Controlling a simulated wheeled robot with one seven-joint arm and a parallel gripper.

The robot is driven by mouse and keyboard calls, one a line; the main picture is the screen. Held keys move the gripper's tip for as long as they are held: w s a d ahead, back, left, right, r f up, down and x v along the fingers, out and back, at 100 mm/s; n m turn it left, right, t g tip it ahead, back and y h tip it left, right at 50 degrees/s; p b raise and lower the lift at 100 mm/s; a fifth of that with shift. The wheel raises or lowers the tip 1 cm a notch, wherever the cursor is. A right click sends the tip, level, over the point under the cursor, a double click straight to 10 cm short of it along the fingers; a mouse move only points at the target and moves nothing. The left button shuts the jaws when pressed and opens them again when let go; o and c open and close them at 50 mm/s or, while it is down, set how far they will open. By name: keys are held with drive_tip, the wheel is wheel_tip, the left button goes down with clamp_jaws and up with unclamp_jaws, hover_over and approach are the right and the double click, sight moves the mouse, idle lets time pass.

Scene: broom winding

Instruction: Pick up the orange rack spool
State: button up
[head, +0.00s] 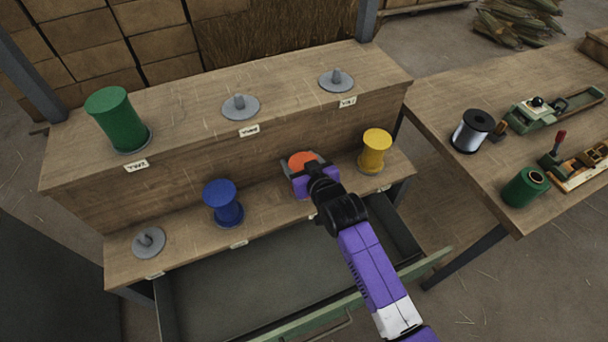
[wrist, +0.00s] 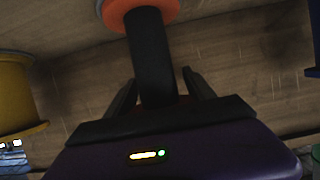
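The orange rack spool (head: 302,159) stands on the lower shelf between the blue and yellow spools. In the head view only its orange top shows clearly; my gripper hides the rest. In the wrist view one orange flange (wrist: 141,10) is at the top edge, and its dark core (wrist: 151,60) runs down between my fingers. My gripper (head: 301,171) is at the spool's near side. In the wrist view its fingers (wrist: 159,75) stand on either side of the core, with a small gap visible at the right finger. The spool looks upright and seated on the shelf.
A blue spool (head: 223,204) stands left and a yellow spool (head: 374,151) close right on the lower shelf. A green spool (head: 117,119) and empty grey pegs (head: 240,106) are on the upper shelf. An open drawer (head: 260,295) lies below. A worktable (head: 455,100) is at right.

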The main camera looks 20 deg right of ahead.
drive_tip(key=shift+c, duration=1.3)
